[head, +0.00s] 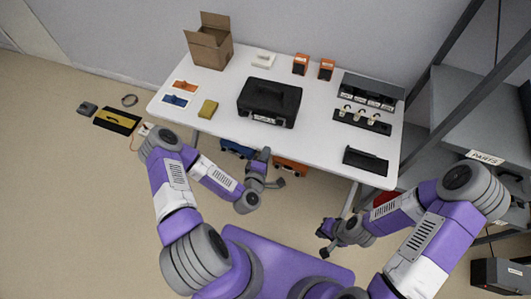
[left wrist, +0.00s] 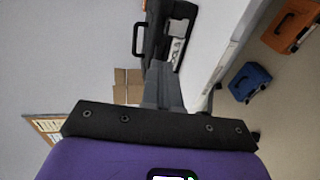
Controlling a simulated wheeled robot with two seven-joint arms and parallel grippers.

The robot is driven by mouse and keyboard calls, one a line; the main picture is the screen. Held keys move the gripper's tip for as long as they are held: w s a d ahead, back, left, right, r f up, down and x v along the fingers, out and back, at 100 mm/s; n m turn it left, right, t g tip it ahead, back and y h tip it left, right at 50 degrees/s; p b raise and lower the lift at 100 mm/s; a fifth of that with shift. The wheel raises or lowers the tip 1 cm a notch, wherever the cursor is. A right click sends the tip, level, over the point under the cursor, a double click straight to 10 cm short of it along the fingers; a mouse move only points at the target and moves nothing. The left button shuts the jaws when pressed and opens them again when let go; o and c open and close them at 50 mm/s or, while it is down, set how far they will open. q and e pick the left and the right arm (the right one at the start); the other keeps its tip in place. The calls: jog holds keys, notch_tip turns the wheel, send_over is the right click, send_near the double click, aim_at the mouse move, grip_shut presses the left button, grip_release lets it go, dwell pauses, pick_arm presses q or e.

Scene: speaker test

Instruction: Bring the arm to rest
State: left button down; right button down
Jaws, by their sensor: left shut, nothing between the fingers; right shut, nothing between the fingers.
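My left gripper (head: 265,155) is shut and empty, in front of the near edge of the white table (head: 220,117), at about the middle. Its fingers (left wrist: 162,85) are together with nothing between them in the left wrist view. My left arm is bent, its elbow out to the left. My right gripper (head: 323,231) is shut and empty, lower in the head view and over the floor near my purple base. My right arm is bent with its elbow out to the right. The fingertips look small and dark in the head view.
The table bears a black case (head: 268,103), a cardboard box (head: 209,47) and a black tray (head: 365,161). Blue (left wrist: 250,80) and orange (left wrist: 284,25) cases sit below it. A grey shelf (head: 470,115) stands at right. Floor at left is mostly clear.

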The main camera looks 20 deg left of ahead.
dwell(0.5)
pick_arm(q)
jog(key=s+d+f+m+g+h+b, duration=0.2)
jog(key=s+d+f+m+g+h, duration=0.5)
jog(key=d+f+m, duration=0.25)
jog(key=s+a+f+m+g+y+b, duration=0.1)
jog(key=s+f+m+g, duration=0.1)
jog(key=s+m+g, duration=0.4)
jog(key=s+g, duration=0.2)
jog(key=s, duration=0.2)
jog(key=shift+s+m+y, duration=0.25)
jog(key=shift+m+y, duration=0.1)
jog(key=shift+y, duration=0.05)
jog(key=shift+a, duration=0.2)
